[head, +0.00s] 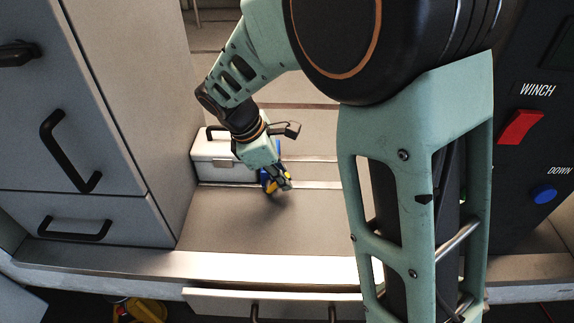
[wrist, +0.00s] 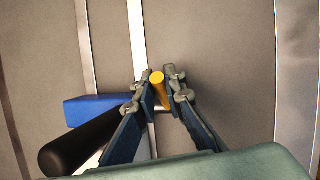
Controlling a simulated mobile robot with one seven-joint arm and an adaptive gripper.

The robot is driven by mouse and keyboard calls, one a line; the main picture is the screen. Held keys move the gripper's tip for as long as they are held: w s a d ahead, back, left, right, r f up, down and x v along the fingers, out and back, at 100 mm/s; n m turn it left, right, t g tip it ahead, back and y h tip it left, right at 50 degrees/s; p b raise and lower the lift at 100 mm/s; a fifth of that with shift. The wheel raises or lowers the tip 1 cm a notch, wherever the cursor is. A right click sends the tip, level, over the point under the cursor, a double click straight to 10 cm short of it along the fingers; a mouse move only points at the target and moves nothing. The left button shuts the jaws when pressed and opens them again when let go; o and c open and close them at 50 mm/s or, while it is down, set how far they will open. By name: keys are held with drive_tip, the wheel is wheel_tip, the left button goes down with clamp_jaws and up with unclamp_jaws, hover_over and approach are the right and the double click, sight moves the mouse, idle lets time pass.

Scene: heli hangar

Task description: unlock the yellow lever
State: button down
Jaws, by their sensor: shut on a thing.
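The yellow lever (wrist: 157,79) is a short rounded yellow rod in the wrist view. Its end shows between the two fingertips of my gripper (wrist: 160,88), which is shut on it. The rest of the lever is hidden by the fingers. In the head view my gripper (head: 278,183) is low over the grey worktop, with small bits of yellow (head: 267,181) showing at its fingers. A blue block (wrist: 84,109) and a thick black bar (wrist: 78,143) lie left of the fingers in the wrist view.
A light grey case (head: 212,165) with a black handle stands behind my gripper, to the left. Grey cabinets with black handles (head: 70,150) are at left. A dark panel at right has a red winch switch (head: 520,127) and blue knob (head: 544,194). The front worktop (head: 225,222) is clear.

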drive_tip(key=shift+a+r+h+p, duration=0.25)
drive_tip(key=shift+a+h+p, duration=0.15)
drive_tip(key=shift+h, duration=0.35)
drive_tip(key=shift+a+r+h+p, duration=0.25)
drive_tip(key=shift+a+h+p, duration=0.15)
drive_tip(key=shift+h, duration=0.35)
drive_tip(key=c, duration=2)
unclamp_jaws()
drive_tip(key=shift+o, duration=0.2)
drive_tip(key=shift+d+f, duration=0.1)
